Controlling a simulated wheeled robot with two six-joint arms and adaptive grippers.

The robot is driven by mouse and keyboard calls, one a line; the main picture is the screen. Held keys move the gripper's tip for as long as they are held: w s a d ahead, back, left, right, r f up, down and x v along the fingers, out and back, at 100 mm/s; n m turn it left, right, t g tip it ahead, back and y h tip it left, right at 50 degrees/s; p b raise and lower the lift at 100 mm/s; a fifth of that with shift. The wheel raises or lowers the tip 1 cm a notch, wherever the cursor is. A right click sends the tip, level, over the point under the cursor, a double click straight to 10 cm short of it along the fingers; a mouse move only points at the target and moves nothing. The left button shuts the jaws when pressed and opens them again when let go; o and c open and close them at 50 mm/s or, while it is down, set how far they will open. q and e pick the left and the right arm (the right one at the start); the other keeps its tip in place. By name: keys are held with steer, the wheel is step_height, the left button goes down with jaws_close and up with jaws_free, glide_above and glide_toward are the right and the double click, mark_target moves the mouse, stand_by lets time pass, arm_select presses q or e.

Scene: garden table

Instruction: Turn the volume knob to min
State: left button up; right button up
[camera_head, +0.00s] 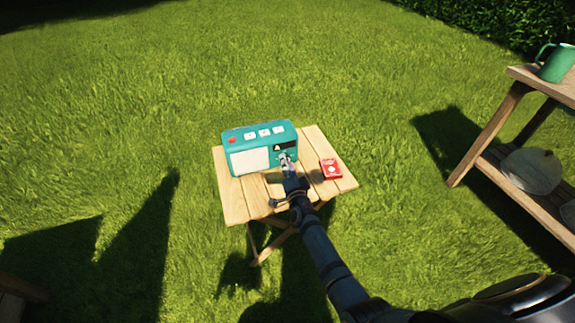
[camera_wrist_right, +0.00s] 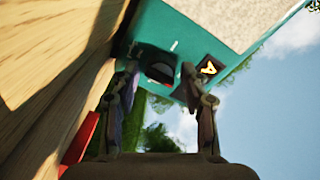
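A teal radio (camera_head: 257,143) with a pale speaker panel stands on the small wooden table (camera_head: 235,204). In the right wrist view the radio's front (camera_wrist_right: 185,35) fills the upper middle, turned on its side. A dark round knob (camera_wrist_right: 159,73) sits on that front, beside a dark display with a yellow mark. My right gripper (camera_head: 286,158) is at the lower right of the radio's front. In the wrist view its open fingers (camera_wrist_right: 159,77) lie on either side of the knob, with visible gaps. I cannot tell whether the fingertips reach around it. My left gripper is not in view.
A red box (camera_head: 330,168) lies on the table right of my gripper; its edge also shows in the wrist view (camera_wrist_right: 80,140). A wooden shelf (camera_head: 490,125) with a green mug (camera_head: 556,64) stands at the right. Open grass surrounds the table.

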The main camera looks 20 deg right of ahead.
steer(key=shift+o, duration=0.3)
steer(key=shift+s, duration=0.45)
steer(key=s, duration=0.7)
steer(key=s+a, duration=0.1)
steer(key=s, duration=0.3)
steer(key=shift+r, duration=0.1)
